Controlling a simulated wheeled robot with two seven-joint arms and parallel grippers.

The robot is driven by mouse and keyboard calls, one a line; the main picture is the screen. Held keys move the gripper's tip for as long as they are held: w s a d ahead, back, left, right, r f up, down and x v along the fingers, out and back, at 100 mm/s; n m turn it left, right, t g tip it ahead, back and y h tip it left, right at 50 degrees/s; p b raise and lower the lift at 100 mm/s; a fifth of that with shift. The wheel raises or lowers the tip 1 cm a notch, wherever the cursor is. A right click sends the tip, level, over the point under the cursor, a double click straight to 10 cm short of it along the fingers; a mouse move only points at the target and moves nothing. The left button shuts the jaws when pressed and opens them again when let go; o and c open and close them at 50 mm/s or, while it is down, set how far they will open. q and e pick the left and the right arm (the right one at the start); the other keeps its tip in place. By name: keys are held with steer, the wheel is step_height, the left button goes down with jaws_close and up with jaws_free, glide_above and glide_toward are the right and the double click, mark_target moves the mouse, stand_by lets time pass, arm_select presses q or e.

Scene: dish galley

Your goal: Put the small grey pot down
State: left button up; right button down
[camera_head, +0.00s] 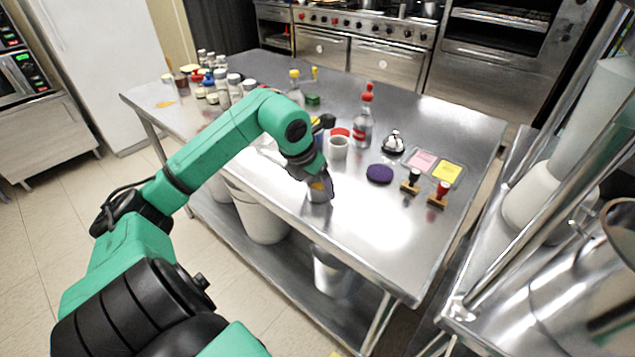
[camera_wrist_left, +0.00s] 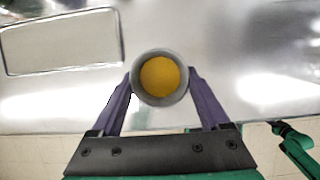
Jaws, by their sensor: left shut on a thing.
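The small grey pot (camera_wrist_left: 160,99) is round, with a grey rim and a yellow-orange inside, seen from above in the left wrist view. My left gripper (camera_wrist_left: 160,92) is shut on it, with one purple finger on each side. In the head view the pot (camera_head: 318,192) shows below the left gripper (camera_head: 318,182), close to the near edge of the steel table (camera_head: 360,230). The fingers partly cover it there. I cannot tell whether its base touches the tabletop. My right gripper is not in view.
A white cup (camera_head: 338,148), a red-capped bottle (camera_head: 364,117), a dark purple disc (camera_head: 380,174), a bell (camera_head: 392,142) and two stamps (camera_head: 438,195) stand beyond and to the right. A rectangular tray (camera_wrist_left: 62,73) lies left of the pot. Bare tabletop lies to the right.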

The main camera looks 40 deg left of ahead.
arm_select(q)
steer(key=shift+f, duration=0.15)
steer(key=o, duration=1.4)
steer(key=shift+o, duration=0.2)
steer(key=shift+r, duration=0.55)
steer(key=b+v, duration=0.1)
steer(key=v, duration=1)
steer(key=shift+s+r, duration=0.15)
steer(key=shift+s, duration=0.05)
